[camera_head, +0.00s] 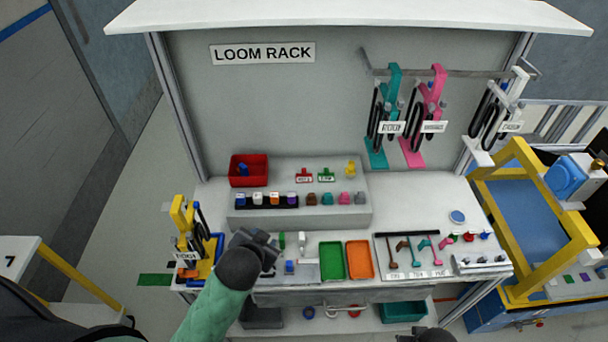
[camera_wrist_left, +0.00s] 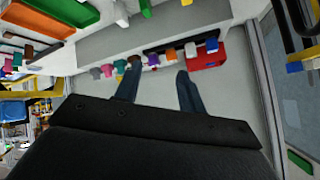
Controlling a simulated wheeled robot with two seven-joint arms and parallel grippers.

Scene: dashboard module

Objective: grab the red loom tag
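The red loom tag (camera_head: 304,175), a small red piece with a white label, stands on the top of the grey stepped shelf, beside a similar green tag (camera_head: 326,175). My left gripper (camera_head: 268,240) is in front of and below that shelf, to the left of the tag and well apart from it. In the left wrist view the two fingers of my left gripper (camera_wrist_left: 158,88) are spread with nothing between them. I cannot make out the red tag in that view. Only a dark bit of my right gripper (camera_head: 425,335) shows at the bottom edge.
A red bin (camera_head: 249,170) stands left of the tags, and a yellow piece (camera_head: 350,168) stands to their right. A row of coloured connectors (camera_head: 312,198) lines the lower step. Green (camera_head: 333,260) and orange (camera_head: 360,260) trays lie on the bench in front.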

